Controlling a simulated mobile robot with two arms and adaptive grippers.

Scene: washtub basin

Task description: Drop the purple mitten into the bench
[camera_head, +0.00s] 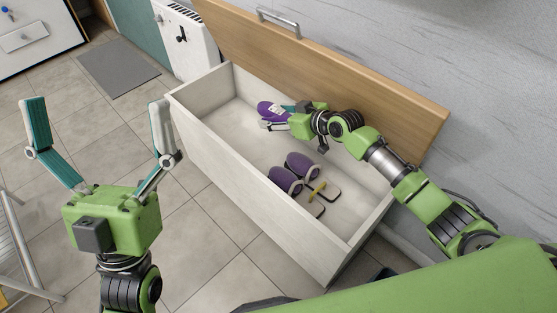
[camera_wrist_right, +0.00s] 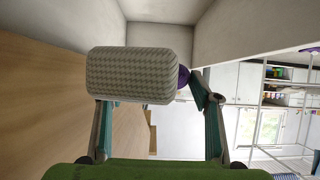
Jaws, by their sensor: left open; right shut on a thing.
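The purple mitten (camera_head: 270,110) is in my right gripper (camera_head: 279,117), over the far left part of the open bench (camera_head: 222,153). The right gripper is shut on it, inside the outline of the bench opening. I cannot tell whether the mitten touches the bench floor. In the right wrist view a grey, textured face of the mitten (camera_wrist_right: 132,75) fills the space between the fingers, with a bit of purple at its right. My left gripper (camera_head: 97,103) is wide open and empty, left of the bench, above the tiled floor.
Two purple-and-grey items (camera_head: 293,173) lie in the bench, beside a yellow-and-dark framed object (camera_head: 317,190). The raised wooden lid (camera_head: 350,85) stands behind, near the wall. A white cabinet (camera_head: 186,40) is at the bench's far end. A metal rack (camera_head: 22,250) stands lower left.

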